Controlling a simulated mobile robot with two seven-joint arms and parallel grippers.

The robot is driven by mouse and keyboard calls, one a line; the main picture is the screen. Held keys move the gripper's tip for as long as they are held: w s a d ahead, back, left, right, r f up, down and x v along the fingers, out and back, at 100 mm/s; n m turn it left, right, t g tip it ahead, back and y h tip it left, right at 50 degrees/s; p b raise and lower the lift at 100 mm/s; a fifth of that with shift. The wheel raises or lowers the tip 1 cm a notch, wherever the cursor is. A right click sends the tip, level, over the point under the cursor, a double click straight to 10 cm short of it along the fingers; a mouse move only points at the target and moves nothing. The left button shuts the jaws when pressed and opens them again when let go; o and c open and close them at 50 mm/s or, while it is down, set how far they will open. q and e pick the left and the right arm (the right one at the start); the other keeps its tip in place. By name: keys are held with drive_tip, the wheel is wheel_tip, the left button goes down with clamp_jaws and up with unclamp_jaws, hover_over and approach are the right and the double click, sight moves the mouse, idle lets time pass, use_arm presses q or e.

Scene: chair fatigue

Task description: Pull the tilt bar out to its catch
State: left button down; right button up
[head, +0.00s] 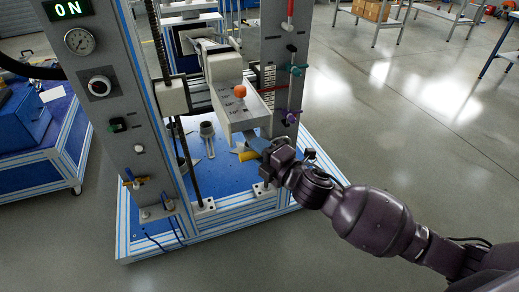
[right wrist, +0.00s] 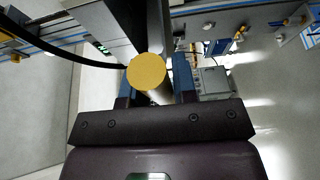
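The tilt bar shows as a yellow round-ended grip (head: 248,155) low at the front of the machine's grey head block (head: 240,108). In the right wrist view its yellow end cap (right wrist: 146,72) faces the camera. My right gripper (head: 260,147) is at this grip, coming from the right. In the wrist view its two blue fingers (right wrist: 156,88) stand apart, one on each side of the yellow end. A gap shows between the cap and the right finger. The bar's shaft behind the cap is mostly hidden. My left gripper is not in view.
The head block carries an orange ball knob (head: 240,91). A teal knob (head: 296,71) and a purple knob (head: 291,118) sit on the right column. The left column has a gauge (head: 79,41) and a lit ON display (head: 68,8).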

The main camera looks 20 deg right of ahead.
clamp_jaws()
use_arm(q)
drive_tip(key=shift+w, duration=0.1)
use_arm(e)
drive_tip(key=shift+s, duration=0.15)
